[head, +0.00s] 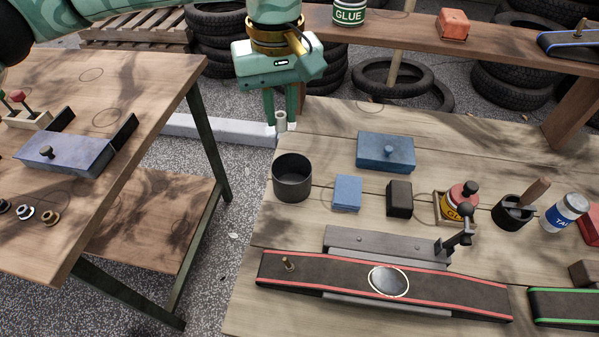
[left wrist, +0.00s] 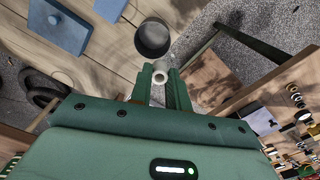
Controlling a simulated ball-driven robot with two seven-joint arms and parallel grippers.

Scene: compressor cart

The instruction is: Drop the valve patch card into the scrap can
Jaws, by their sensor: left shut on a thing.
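My left gripper (head: 281,124) points down and is shut on a small pale grey cylinder (head: 281,121), held above the far left edge of the workbench. In the left wrist view the small cylinder (left wrist: 160,77) shows as a pale ring between the fingertips (left wrist: 160,72). I cannot tell whether it is part of the valve patch card; no flat card shows clearly. The dark, round, open scrap can (head: 292,192) stands upright on the bench, nearer than the gripper and apart from it. It also shows in the left wrist view (left wrist: 153,41). My right gripper is out of view.
A blue lidded box (head: 385,153), a blue block (head: 347,193) and a dark block (head: 399,199) stand right of the can. A red-edged belt strip (head: 330,277) lies in front. A gap separates the bench from the left table (head: 150,70).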

